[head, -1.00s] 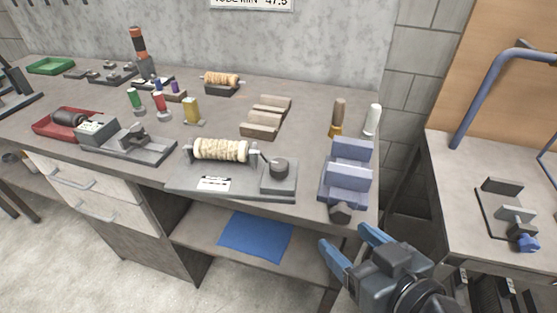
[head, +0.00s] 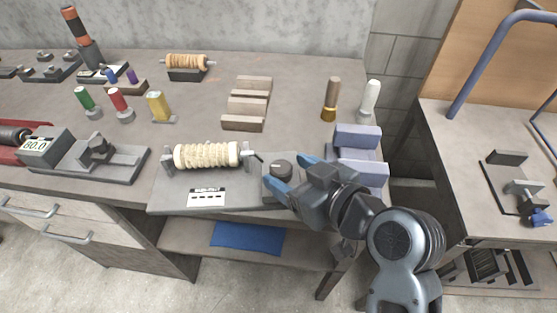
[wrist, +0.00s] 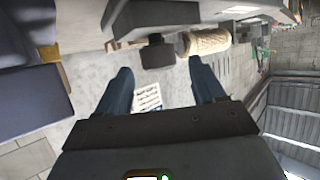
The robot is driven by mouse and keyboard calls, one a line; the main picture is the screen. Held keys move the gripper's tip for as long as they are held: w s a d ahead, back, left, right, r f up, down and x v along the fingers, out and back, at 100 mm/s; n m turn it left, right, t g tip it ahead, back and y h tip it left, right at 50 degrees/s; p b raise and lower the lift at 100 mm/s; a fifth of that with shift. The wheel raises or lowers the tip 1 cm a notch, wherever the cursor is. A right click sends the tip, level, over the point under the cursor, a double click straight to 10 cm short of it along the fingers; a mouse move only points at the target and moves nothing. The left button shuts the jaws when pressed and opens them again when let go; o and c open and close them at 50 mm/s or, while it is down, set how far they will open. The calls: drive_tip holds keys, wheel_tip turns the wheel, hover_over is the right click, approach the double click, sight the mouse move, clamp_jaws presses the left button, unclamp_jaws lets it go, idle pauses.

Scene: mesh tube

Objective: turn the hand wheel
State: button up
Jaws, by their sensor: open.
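A dark round knob (head: 281,168), the nearest thing I see to a hand wheel at my gripper, stands on a grey block at the right end of a fixture plate (head: 220,203). It also shows in the wrist view (wrist: 157,54), ahead of and between the fingers. A cream mesh roll (head: 207,155) lies in holders beside it, and shows in the wrist view (wrist: 207,41). My gripper (head: 292,174) is open and empty, with its blue fingertips near the knob. I cannot tell whether they touch it.
A blue-grey vise (head: 357,137) stands close to the right of my gripper. A brown-handled tool (head: 331,98) and a white-handled one (head: 369,101) stand behind it. Wooden blocks (head: 247,104) lie behind the fixture. A second bench (head: 455,150) is to the right.

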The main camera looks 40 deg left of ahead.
sight(282, 169)
drive_tip(key=shift+x, duration=1.75)
drive_tip(key=c, duration=1)
drive_tip(key=shift+d+p, duration=0.1)
drive_tip(key=shift+p, duration=0.2)
drive_tip(key=shift+m+t+p, duration=0.35)
drive_tip(key=shift+m+t, duration=0.05)
drive_tip(key=shift+t, duration=0.1)
